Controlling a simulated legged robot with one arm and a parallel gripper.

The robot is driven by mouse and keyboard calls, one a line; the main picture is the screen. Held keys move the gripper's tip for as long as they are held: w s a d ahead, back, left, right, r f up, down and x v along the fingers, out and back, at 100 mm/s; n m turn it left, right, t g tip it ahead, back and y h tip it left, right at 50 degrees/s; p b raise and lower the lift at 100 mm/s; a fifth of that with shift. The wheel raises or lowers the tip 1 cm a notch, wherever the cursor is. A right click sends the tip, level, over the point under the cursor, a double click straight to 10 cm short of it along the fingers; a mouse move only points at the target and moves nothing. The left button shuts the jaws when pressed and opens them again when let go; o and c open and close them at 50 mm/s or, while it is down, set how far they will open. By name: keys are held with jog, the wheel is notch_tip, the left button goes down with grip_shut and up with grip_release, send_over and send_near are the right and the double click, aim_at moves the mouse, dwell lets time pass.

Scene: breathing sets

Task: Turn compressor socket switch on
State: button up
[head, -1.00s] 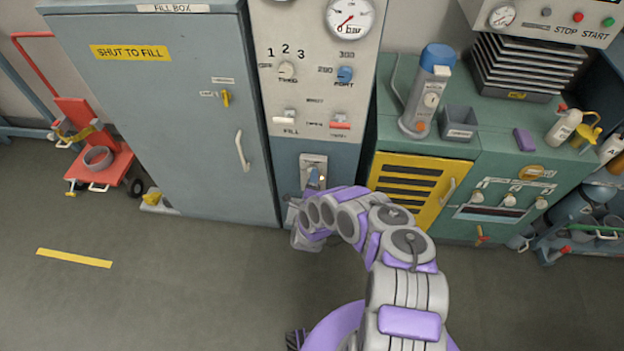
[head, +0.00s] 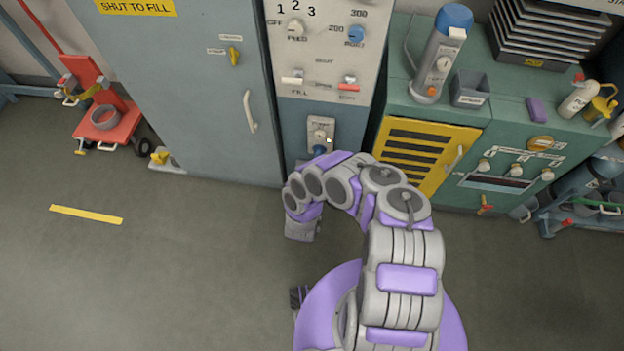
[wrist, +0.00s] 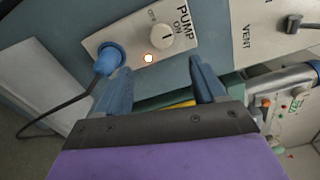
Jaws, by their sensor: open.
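The compressor socket is a pale plate (wrist: 130,42) marked PUMP, with ON and OFF labels. It shows low on the blue-grey panel in the head view (head: 321,128). Its round white switch knob (wrist: 160,37) sits by the labels; I cannot surely read its setting. A blue plug (wrist: 108,58) with a dark cable is in the socket. My gripper (wrist: 157,72) is open, with nothing between its blue fingers. It is apart from the knob, which lies beyond the fingertips. In the head view my arm hides the fingers.
A switch marked VENT (wrist: 290,24) is on a neighbouring plate. The grey fill box (head: 180,90) stands left of the panel. A green bench (head: 400,100) with a yellow louvred door (head: 425,150) stands right. The floor in front is clear. A red trolley (head: 105,115) is far left.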

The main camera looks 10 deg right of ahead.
jog(key=v, duration=0.6)
jog(key=shift+b, duration=0.3)
jog(key=shift+s, duration=0.1)
